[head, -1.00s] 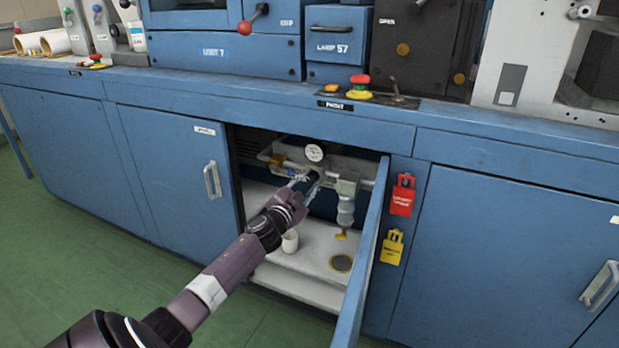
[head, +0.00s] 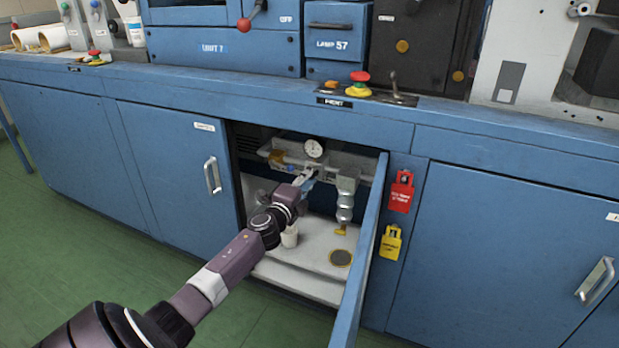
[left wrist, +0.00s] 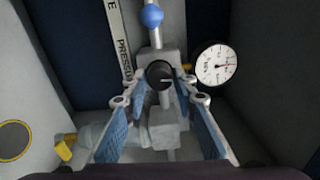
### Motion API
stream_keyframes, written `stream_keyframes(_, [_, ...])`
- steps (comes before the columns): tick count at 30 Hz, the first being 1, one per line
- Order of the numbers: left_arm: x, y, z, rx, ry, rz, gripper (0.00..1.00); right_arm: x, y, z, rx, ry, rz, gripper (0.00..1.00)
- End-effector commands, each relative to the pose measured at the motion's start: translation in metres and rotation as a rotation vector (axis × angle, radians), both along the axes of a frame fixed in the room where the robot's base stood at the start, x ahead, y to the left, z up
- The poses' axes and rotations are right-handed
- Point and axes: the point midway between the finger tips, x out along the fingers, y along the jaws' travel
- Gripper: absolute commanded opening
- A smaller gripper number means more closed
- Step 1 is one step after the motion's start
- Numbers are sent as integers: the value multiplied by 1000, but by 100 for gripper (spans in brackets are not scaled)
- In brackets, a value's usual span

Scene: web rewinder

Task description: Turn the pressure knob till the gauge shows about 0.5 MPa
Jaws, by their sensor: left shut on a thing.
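The pressure gauge (head: 313,148) is a round white dial inside the open cabinet. It also shows in the left wrist view (left wrist: 217,65), its dark needle pointing roughly right; the numbers are too small to read surely. The pressure knob (left wrist: 160,75) is black and round with a pale mark, in front of a grey regulator body. My left gripper (head: 308,180) reaches into the cabinet below the gauge. In the left wrist view its blue-padded fingers (left wrist: 160,85) are shut on the knob from both sides. The knob is hidden in the head view. My right gripper is out of view.
The open blue cabinet door (head: 362,255) stands right of my arm. A clear-grey filter bowl (head: 345,205) hangs right of the gripper. A red tag (head: 401,192) and a yellow tag (head: 391,243) hang beside the door.

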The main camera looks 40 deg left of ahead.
Motion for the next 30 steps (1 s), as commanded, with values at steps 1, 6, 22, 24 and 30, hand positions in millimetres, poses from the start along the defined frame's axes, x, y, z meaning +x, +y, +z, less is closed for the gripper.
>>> stream_keyframes(1, [0, -1, -2, 28, 11, -2, 2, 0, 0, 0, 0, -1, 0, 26])
stream_keyframes(6, [0, -1, -2, 102, 35, -2, 2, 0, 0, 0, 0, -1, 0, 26])
stream_keyframes(22, [0, -1, -3, 163, 55, -2, 2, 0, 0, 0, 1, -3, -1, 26])
stream_keyframes(24, [0, -1, -3, 163, 55, -2, 2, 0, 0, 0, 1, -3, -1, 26])
stream_keyframes(30, [0, -1, -2, 162, 54, -2, 37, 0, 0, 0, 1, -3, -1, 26])
